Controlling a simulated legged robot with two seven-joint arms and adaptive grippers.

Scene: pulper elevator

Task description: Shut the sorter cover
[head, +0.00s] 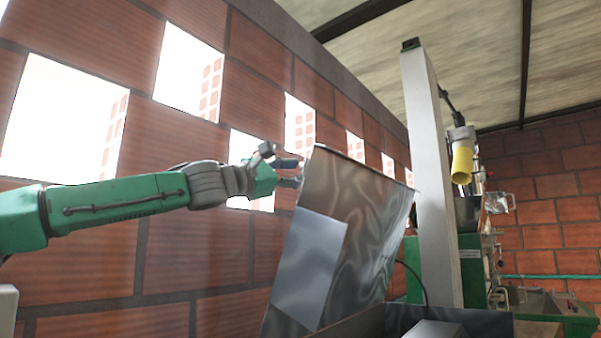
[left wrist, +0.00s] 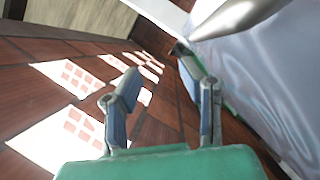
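The sorter cover (head: 365,215) is a shiny grey metal panel. In the head view it stands raised and tilted, its top edge near the brick wall. In the left wrist view a pale metal surface (left wrist: 265,75), which looks like the cover, fills the right side. My left gripper (head: 292,172) is at the cover's upper left edge, on the wall side. In the left wrist view its two fingers (left wrist: 158,72) are apart with nothing between them. The right finger is close to the metal surface; I cannot tell whether it touches. My right gripper is not in view.
A brick wall (head: 180,250) with bright openings runs close behind my left arm and the cover. A pale post (head: 430,170) stands right of the cover. Beyond it are a yellow cylinder (head: 462,163) and green machinery (head: 470,270). A dark metal box edge (head: 470,322) lies below.

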